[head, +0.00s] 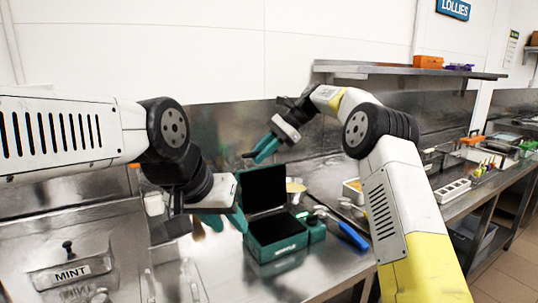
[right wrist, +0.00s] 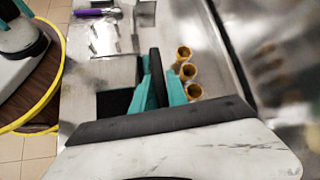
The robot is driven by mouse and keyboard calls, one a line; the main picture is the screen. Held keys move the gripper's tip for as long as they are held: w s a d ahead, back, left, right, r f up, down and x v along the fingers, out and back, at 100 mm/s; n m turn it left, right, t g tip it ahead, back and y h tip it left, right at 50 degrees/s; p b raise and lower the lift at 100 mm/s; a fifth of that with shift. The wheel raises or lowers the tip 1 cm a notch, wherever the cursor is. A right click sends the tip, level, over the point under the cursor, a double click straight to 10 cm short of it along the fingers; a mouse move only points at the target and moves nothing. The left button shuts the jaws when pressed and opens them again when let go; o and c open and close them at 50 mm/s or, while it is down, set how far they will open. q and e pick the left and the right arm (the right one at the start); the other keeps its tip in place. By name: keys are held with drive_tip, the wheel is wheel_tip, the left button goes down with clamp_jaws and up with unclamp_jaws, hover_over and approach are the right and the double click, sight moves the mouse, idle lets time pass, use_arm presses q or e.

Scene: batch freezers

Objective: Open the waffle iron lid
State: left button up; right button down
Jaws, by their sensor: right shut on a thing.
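The teal waffle iron (head: 278,237) stands on the metal counter with its lid (head: 263,188) raised upright and the black inner face showing. My right gripper (head: 262,150) is just above the lid's top edge. In the right wrist view its teal fingers (right wrist: 156,84) are shut on a dark bar, which looks like the lid's handle (right wrist: 156,66). A black plate (right wrist: 113,103) shows beside the fingers there. My left gripper (head: 224,220) is low beside the left side of the waffle iron, its teal fingers apart and nothing seen between them.
Several waffle cones (right wrist: 188,72) stand near the fingers in the right wrist view. A blue-handled tool (head: 352,236) lies right of the iron. A metal bin labelled MINT (head: 70,272) is at lower left. A wall shelf (head: 400,70) runs above the counter.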

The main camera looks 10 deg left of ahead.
drive_tip(key=c, duration=1.4)
unclamp_jaws()
drive_tip(key=v, duration=0.5)
drive_tip(key=shift+w+d+r, duration=0.15)
drive_tip(key=shift+d, duration=0.05)
drive_tip(key=shift+w+d+r, duration=0.25)
drive_tip(key=shift+r, duration=0.15)
drive_tip(key=shift+d+r, duration=0.4)
drive_tip(key=shift+d, duration=0.1)
